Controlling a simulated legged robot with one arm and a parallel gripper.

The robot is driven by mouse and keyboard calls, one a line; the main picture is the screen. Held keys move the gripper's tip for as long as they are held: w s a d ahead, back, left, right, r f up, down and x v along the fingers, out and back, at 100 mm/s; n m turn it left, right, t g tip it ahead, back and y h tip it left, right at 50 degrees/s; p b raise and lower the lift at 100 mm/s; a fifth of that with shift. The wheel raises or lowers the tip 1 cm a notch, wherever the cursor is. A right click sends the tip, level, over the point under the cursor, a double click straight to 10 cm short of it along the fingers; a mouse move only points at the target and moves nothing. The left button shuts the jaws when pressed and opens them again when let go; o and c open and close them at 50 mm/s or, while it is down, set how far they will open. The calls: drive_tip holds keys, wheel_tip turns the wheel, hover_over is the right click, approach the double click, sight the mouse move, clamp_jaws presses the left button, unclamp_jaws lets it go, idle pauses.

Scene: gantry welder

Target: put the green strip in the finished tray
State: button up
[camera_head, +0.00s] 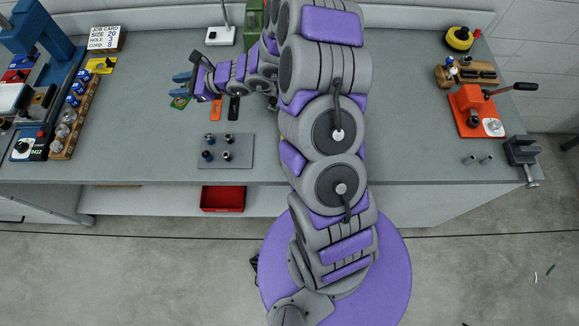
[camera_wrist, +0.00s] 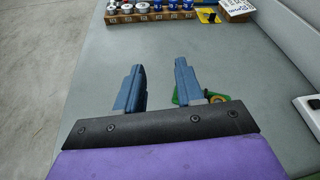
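My gripper (camera_head: 181,84) reaches over the left part of the grey bench. In the wrist view my gripper (camera_wrist: 159,75) has its two blue fingers apart with nothing between them. A green strip (camera_head: 180,102) with some yellow on it lies on the bench just in front of the fingers in the head view. In the wrist view the green strip (camera_wrist: 176,98) shows beside and partly behind the right finger. A red tray (camera_head: 222,198) sits on the shelf below the bench front; no label on it is readable, so I cannot tell if it is the finished tray.
An orange strip (camera_head: 215,108) and a black strip (camera_head: 234,108) lie right of the green one. A grey plate (camera_head: 224,160) holds several small cylinders. A wooden rack (camera_head: 76,118) of spools and a job card (camera_head: 104,38) stand left. An orange toggle tool (camera_head: 474,112) stands right.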

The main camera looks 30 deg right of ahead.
drive_tip(key=s+a+r+n+g+y, duration=0.2)
drive_tip(key=s+a+r+n+g, duration=0.1)
drive_tip(key=s+a+r+n, duration=0.25)
drive_tip(key=s+a+r+n+g+h, duration=0.1)
drive_tip(key=s+a+r+n+g, duration=0.15)
drive_tip(key=s, duration=0.35)
drive_tip(key=s+a+r+n+g, duration=0.1)
drive_tip(key=s+r+n+g, duration=0.2)
drive_tip(key=s, duration=0.4)
drive_tip(key=s+a+r+n+g+h, duration=0.1)
drive_tip(key=s+a+r+n, duration=0.1)
drive_tip(key=s+n, duration=0.35)
drive_tip(key=s+d+n+g+h, duration=0.1)
drive_tip(key=s+d+n+h, duration=0.6)
drive_tip(key=s+d, duration=1)
drive_tip(key=s+h, duration=0.3)
drive_tip(key=s, duration=0.1)
drive_tip(key=shift+d+g, duration=0.3)
drive_tip(key=shift+g, duration=0.05)
drive_tip(key=o, duration=0.3)
drive_tip(key=shift+s+d+r+n+h, duration=0.15)
drive_tip(key=shift+d+n+h, duration=0.1)
drive_tip(key=shift+d+h, duration=0.2)
drive_tip(key=shift+c, duration=0.8)
drive_tip(key=shift+w+d, duration=0.1)
drive_tip(key=shift+w, duration=0.1)
drive_tip(key=shift+c, duration=0.2)
